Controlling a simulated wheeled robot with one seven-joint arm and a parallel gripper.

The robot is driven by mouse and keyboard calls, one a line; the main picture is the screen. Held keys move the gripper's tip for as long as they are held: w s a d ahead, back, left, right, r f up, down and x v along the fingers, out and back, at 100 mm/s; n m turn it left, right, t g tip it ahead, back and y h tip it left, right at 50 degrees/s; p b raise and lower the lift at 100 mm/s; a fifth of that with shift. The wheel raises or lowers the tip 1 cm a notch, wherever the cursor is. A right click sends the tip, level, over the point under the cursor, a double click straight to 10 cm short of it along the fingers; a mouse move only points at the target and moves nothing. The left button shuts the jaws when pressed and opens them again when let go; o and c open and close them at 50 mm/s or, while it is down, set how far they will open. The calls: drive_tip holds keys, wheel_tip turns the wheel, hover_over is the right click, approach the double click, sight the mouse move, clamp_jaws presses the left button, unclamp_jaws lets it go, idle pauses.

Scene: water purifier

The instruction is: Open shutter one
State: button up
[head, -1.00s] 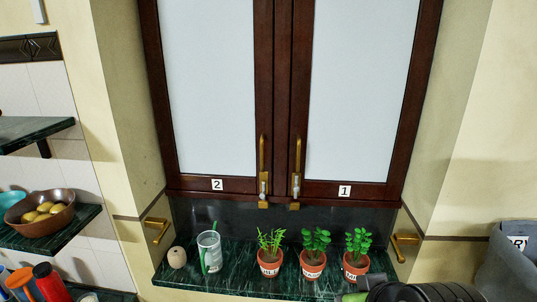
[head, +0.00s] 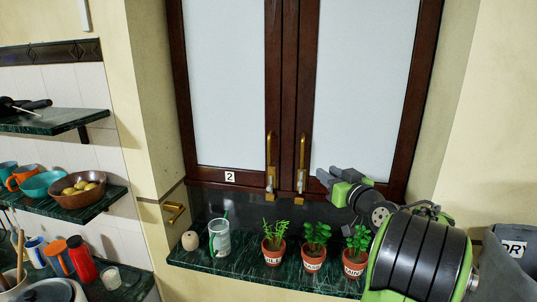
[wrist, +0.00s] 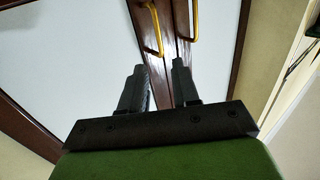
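Shutter one (head: 365,80) is the right cabinet door, a white panel in a dark wood frame, and it looks closed. Its brass handle (head: 302,155) hangs upright by the centre seam; a handle also shows at the top of the wrist view (wrist: 196,18). The "1" label is hidden behind my arm. My gripper (head: 326,177) is in front of the lower part of shutter one, right of the handle and apart from it. In the wrist view, its two dark fingers (wrist: 160,83) are spread with nothing between them.
Shutter two (head: 225,80), with its own brass handle (head: 269,160), is closed on the left. Below, a dark green marble ledge (head: 220,263) holds several potted plants (head: 273,246), a glass mug (head: 219,240) and a round beige object (head: 190,241). A grey bin (head: 508,265) stands at right.

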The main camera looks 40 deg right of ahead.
drive_tip(key=p, duration=0.6)
hover_over(301, 167)
drive_tip(key=shift+d+r, duration=0.1)
drive_tip(key=shift+r, duration=0.1)
drive_tip(key=shift+w+d+f, duration=0.15)
drive_tip(key=shift+w, duration=0.15)
drive_tip(key=shift+s, duration=0.1)
clamp_jaws()
